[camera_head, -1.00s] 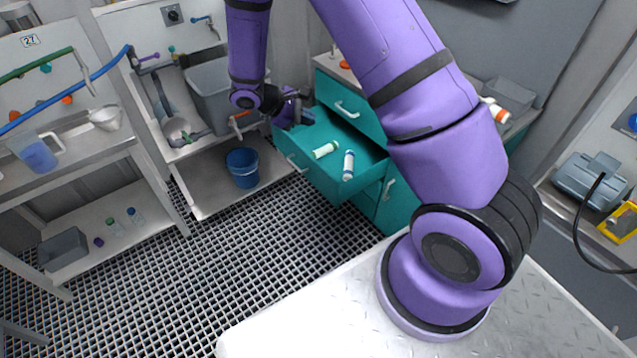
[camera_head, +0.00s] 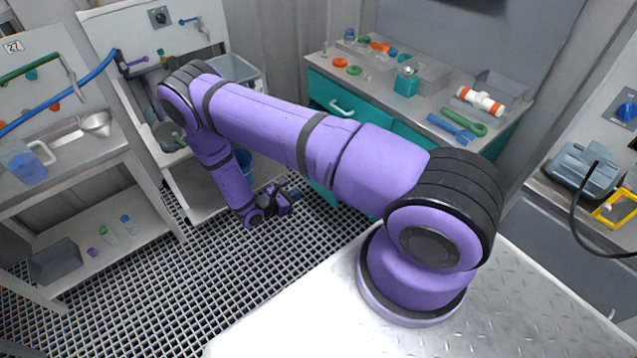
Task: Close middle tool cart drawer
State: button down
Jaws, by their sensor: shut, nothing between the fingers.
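The teal tool cart (camera_head: 322,91) stands at the back, with an upper drawer and its pale handle (camera_head: 341,107) in view above my arm. My purple arm crosses in front and hides most of the middle drawer. Only a teal strip of the cart's lower front (camera_head: 322,188) shows below the arm. How far the middle drawer stands out cannot be told, and its bottles are hidden. My gripper (camera_head: 291,194) is low over the grating, just left of that teal strip. It is shut and empty. Whether it touches the drawer front cannot be told.
The cart's worktop (camera_head: 435,106) carries a red-and-white fitting (camera_head: 480,101), a green wrench (camera_head: 464,122) and several small parts. A blue bucket (camera_head: 243,162) is partly hidden behind my arm. Shelves (camera_head: 100,240) stand at left. The grating floor (camera_head: 200,290) in front is clear.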

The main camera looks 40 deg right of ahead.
jog(key=r+x, duration=0.1)
jog(key=x, duration=1.2)
jog(key=shift+d, duration=0.5)
jog(key=shift+d, duration=0.1)
jog(key=d, duration=2.1)
jog(key=shift+w+d, duration=0.35)
jog(key=shift+d, duration=0.05)
jog(key=shift+f, duration=0.1)
jog(key=shift+a, duration=0.1)
